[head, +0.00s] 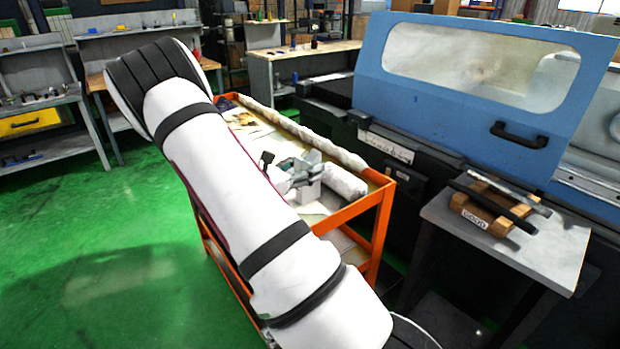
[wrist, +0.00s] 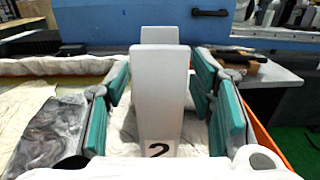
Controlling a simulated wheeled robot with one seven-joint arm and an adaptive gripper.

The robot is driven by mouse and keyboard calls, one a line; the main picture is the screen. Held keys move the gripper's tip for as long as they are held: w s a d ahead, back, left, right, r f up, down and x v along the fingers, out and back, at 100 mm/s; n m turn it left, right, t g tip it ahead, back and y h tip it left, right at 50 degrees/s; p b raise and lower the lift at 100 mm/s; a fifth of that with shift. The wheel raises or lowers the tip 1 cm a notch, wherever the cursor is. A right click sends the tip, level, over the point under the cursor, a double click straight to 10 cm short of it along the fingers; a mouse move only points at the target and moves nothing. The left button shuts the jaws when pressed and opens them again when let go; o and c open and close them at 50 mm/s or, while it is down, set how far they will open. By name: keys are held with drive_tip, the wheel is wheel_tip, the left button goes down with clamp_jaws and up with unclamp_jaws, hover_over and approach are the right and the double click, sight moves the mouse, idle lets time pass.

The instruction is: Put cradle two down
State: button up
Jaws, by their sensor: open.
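Cradle two is a light grey block with a black "2" on its near face. It stands between my fingers in the wrist view (wrist: 158,95), with a second upright part behind the front one. In the head view the cradle (head: 309,176) is on the cloth-covered top of the orange trolley (head: 372,205). My gripper (wrist: 165,112) is open, with a green pad on each side of the cradle and a visible gap at both sides.
A rolled pale cloth (head: 345,182) lies right of the cradle. A grey side table (head: 540,250) holds wooden blocks with dark bars (head: 490,208). The blue machine door (head: 480,85) stands behind. Green floor is clear at the left.

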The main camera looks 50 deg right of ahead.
drive_tip(key=shift+d, duration=0.15)
clamp_jaws()
drive_tip(key=shift+r, duration=0.1)
